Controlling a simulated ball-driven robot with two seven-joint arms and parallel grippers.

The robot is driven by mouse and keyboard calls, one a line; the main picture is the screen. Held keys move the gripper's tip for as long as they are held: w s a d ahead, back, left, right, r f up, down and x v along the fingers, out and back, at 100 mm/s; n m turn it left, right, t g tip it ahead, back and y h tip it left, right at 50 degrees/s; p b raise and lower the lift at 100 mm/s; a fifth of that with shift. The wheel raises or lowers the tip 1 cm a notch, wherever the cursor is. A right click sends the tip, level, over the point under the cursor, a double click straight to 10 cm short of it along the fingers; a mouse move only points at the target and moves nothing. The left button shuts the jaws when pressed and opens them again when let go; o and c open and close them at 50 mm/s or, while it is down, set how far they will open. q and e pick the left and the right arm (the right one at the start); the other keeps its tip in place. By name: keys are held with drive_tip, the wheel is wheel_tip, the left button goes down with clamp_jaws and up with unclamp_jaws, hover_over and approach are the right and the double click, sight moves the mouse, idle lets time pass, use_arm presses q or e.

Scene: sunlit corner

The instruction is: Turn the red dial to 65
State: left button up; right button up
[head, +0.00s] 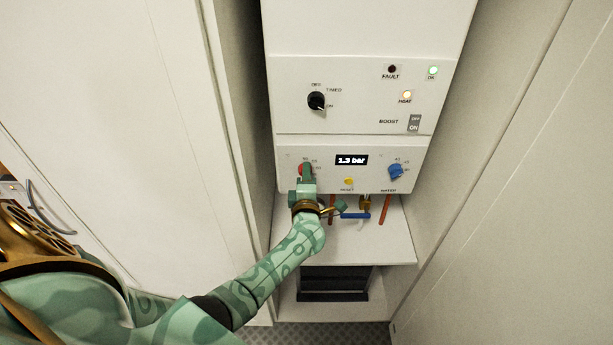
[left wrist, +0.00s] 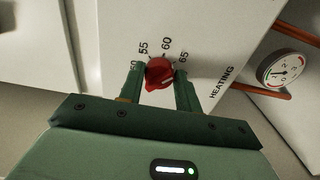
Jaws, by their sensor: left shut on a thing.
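The red dial (head: 302,169) is on the lower left of the white boiler panel, partly hidden by my left gripper (head: 306,180) in the head view. In the left wrist view the red dial (left wrist: 158,72) sits between the two green fingers of my left gripper (left wrist: 160,86), which is shut on it. Scale marks 50, 55, 60 and 65 run around the dial, with 65 by the right finger and the word HEATING further right. I cannot clearly tell which mark the dial points to. My right gripper is not in view.
A blue WATER dial (head: 396,172), a yellow reset button (head: 349,182) and a display reading 1.3 bar (head: 351,160) share the panel. A black knob (head: 316,101) is above. Pipes and a blue valve lever (head: 355,216) are below. A round gauge (left wrist: 281,71) is at the right.

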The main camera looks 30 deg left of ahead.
use_arm(q)
drive_tip(key=o, duration=0.9)
drive_tip(key=shift+o, duration=0.2)
drive_tip(key=p+v, duration=0.5)
drive_tip(key=v, duration=1.1)
drive_tip(key=shift+s, duration=0.2)
